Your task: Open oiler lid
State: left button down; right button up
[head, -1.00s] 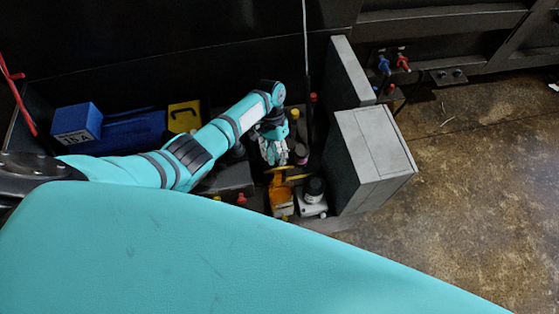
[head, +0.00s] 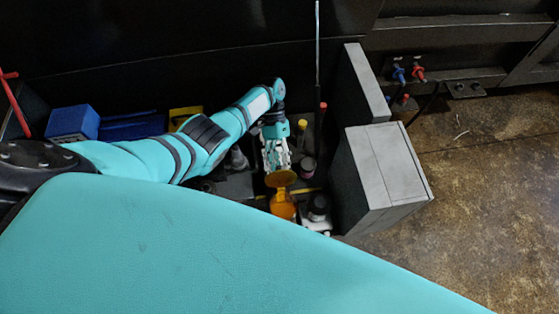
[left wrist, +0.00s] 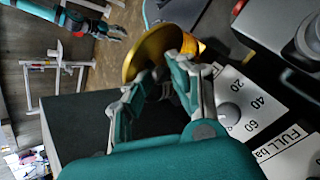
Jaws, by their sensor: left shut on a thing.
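My left gripper (head: 277,160) reaches down from the arm and is shut at the lid. In the left wrist view, the golden lid (left wrist: 150,50) stands steeply, with the fingers (left wrist: 164,76) at its near side. The orange oiler body (left wrist: 192,46) shows partly behind the fingers. My right gripper (left wrist: 110,32) is far off in that view, too small to judge.
A grey box (head: 385,165) stands close to the right of the oiler. A dark, white-based fitting (head: 318,207) sits beside it. Brown floor at right is open.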

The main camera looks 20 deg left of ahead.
pick_arm(q)
jog(key=c, duration=1.3)
grip_release()
jog(key=shift+s+f, duration=0.4)
jog(key=shift+f, duration=0.3)
jog(key=shift+o, duration=0.6)
jog(key=shift+w, duration=0.15)
jog(key=shift+a+r, duration=0.1)
jog(key=shift+r, duration=0.05)
jog(key=shift+w+a+r, duration=0.15)
jog(key=shift+w+r, duration=0.15)
jog(key=shift+r, duration=0.1)
jog(key=v, duration=0.6)
jog(key=shift+w+a+r, duration=0.1)
jog(key=shift+w+a, duration=0.05)
jog(key=shift+w, duration=0.05)
pick_arm(e)
jog(key=shift+w, duration=0.3)
pick_arm(q)
jog(key=shift+s, duration=0.1)
